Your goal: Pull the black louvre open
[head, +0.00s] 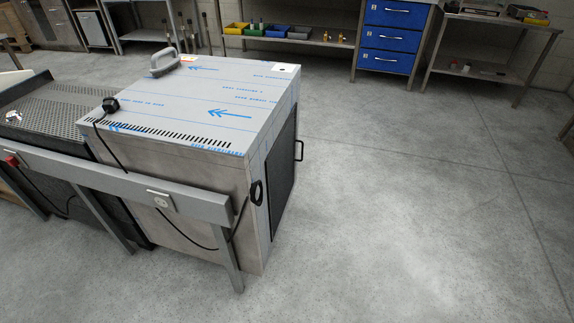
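A boxy steel appliance (175,190) stands left of centre in the head view, its top covered in film with blue arrows. On its right side is a black panel (281,170), seen at a steep angle, which looks like the black louvre; its slats cannot be made out. The panel looks shut against the side. My gripper is not in view.
A steel rail with a leg (150,190) crosses the appliance's near side, with a black cable hanging there. A grille-topped unit (60,110) adjoins on the left. Blue drawers (390,38) and benches line the back. The grey floor (420,210) to the right is clear.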

